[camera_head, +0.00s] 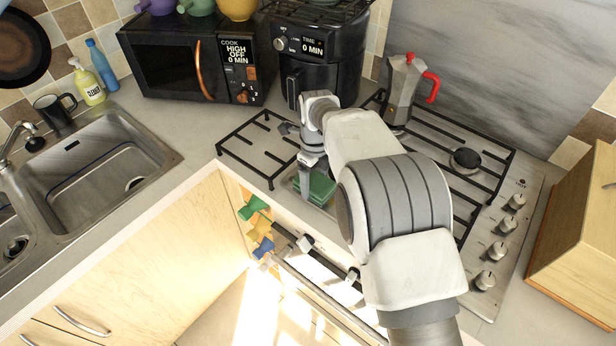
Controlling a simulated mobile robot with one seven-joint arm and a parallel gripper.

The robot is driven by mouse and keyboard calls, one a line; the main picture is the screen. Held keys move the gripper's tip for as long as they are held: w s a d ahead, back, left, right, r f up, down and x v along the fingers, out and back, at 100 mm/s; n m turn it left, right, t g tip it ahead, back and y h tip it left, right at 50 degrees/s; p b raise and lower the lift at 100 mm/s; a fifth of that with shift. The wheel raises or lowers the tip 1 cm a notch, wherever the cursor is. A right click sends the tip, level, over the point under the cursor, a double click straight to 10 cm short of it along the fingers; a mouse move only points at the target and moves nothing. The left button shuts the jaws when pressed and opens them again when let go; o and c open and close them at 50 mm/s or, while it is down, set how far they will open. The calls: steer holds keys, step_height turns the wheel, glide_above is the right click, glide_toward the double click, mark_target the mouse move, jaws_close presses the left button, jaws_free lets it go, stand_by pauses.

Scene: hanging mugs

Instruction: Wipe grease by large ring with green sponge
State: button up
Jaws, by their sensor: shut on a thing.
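My gripper (310,178) is low at the front left part of the gas hob, pointing down, with my arm reaching in from the lower right. It is shut on a green sponge (321,189), which shows beside a finger near the hob's front edge. The hob (505,225) is steel with black pan supports. One burner (466,160) shows at its right; my arm hides the middle of the hob. I cannot make out any grease, and I cannot tell whether the sponge touches the surface under it.
A moka pot (403,88) with a red handle stands at the back of the hob. A black air fryer (330,60) and a microwave (185,62) stand behind. The sink (95,185) is left. A wooden box (585,240) stands right. Colored pegs (257,228) stick out below the counter edge.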

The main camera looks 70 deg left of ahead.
mark_target(326, 189)
steer(key=shift+w+d, duration=0.1)
steer(key=shift+w+d+f+b, duration=0.1)
steer(key=shift+w+d+b, duration=0.1)
steer(key=shift+w+d, duration=0.45)
steer(key=shift+w+d+f+b, duration=0.1)
steer(key=shift+w+d+b, duration=0.15)
steer(key=shift+d, duration=0.55)
steer(key=shift+w+d, duration=0.1)
steer(key=shift+w, duration=0.05)
steer(key=shift+w+d+r, duration=0.1)
steer(key=shift+w+d, duration=0.35)
steer(key=shift+d, duration=0.25)
steer(key=shift+w+d, duration=0.45)
steer(key=shift+d, duration=0.25)
steer(key=shift+a, duration=0.1)
steer(key=shift+s+a+f+b, duration=0.1)
steer(key=shift+s+a+b, duration=0.1)
steer(key=shift+s+a, duration=0.45)
steer(key=shift+s+a+f+b, duration=0.15)
steer(key=shift+s+a, duration=0.25)
steer(key=shift+a, duration=0.3)
